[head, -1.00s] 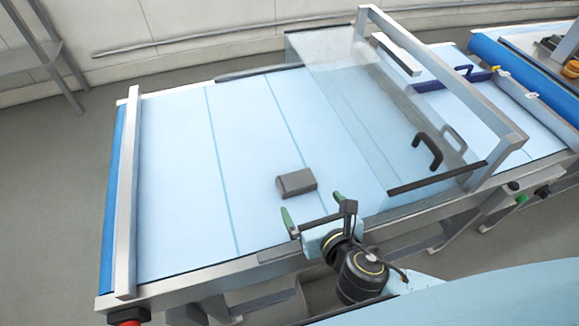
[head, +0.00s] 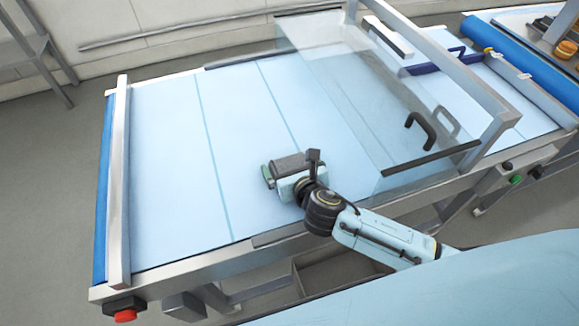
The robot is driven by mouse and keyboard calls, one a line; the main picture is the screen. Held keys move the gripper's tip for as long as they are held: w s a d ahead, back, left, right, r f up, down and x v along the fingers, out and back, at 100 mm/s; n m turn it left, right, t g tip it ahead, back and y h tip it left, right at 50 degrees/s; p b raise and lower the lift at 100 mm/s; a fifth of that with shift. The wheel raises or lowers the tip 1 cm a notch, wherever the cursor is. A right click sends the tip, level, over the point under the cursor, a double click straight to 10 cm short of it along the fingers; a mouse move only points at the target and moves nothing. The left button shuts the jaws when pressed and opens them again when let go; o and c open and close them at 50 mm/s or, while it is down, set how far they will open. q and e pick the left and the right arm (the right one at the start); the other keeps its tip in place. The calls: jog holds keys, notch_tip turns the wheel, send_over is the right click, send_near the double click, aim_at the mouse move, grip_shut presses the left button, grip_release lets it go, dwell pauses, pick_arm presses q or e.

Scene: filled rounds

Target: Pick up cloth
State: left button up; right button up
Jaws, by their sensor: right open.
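The cloth seems to be the small dark grey folded block (head: 290,162) lying on the light blue table surface, right of the table's middle. My right gripper (head: 288,168) is open and reaches over the table from the front edge. Its fingers are at the cloth, one to the left of it and one to the right. The gripper body hides the near part of the cloth. Whether the fingers touch it cannot be told. My left gripper is not in view.
A clear guard with a black handle (head: 421,131) and a metal frame (head: 437,65) stands right of the cloth. A metal bar (head: 119,190) crosses the table's left end. A red button (head: 125,315) sits at the front left corner. The table's left half is clear.

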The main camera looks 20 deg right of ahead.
jog(key=c, duration=0.8)
jog(key=shift+r, duration=0.1)
